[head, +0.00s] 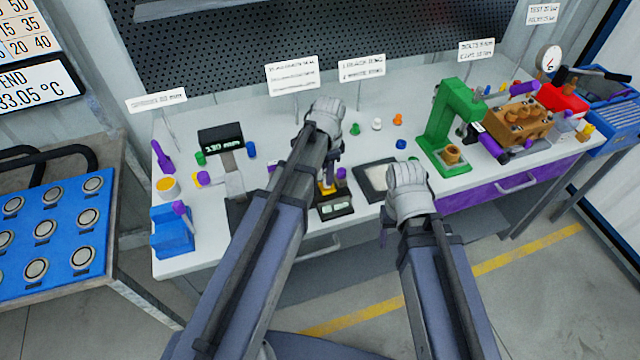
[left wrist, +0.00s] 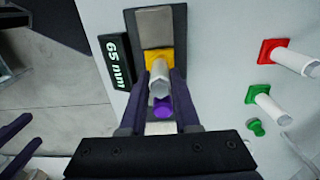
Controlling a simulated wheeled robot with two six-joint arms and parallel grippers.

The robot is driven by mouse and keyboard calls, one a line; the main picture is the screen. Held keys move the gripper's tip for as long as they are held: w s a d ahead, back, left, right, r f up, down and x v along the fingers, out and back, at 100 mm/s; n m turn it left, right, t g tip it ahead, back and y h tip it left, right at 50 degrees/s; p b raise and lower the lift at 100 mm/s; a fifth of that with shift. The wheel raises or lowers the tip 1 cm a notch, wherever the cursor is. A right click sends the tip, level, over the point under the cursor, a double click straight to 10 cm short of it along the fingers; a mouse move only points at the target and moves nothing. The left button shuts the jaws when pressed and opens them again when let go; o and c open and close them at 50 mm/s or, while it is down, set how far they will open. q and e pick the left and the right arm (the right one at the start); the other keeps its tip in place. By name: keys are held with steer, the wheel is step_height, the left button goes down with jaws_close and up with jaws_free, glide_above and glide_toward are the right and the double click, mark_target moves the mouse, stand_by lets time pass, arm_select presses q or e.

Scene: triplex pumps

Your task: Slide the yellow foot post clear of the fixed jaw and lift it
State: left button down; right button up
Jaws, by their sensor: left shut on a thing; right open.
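The yellow foot post shows in the left wrist view as a yellow square foot (left wrist: 155,57) with a pale post (left wrist: 160,76) rising from it. Its foot lies right against the grey block (left wrist: 155,27) of the gauge; I cannot see a gap. My left gripper (left wrist: 163,82) is shut on the post, one dark finger on each side. A purple knob (left wrist: 163,106) sits just below the post in this view. In the head view a bit of the yellow foot (head: 327,187) shows beneath my left gripper (head: 331,176). My right gripper (head: 384,236) is open and empty near the table's front edge.
The gauge's display (left wrist: 116,62) reads 65 mm. A red-footed post (left wrist: 290,56) and a green-footed post (left wrist: 265,100) stand to the right. A dark-framed pad (head: 376,180) lies right of the gauge; a green press (head: 448,125) stands farther right. A 130 mm gauge (head: 222,141) is at left.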

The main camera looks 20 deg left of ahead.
arm_select(q)
steer(key=shift+r+p, duration=3.1)
steer(key=shift+r, duration=0.2)
steer(key=shift+s+f, duration=0.1)
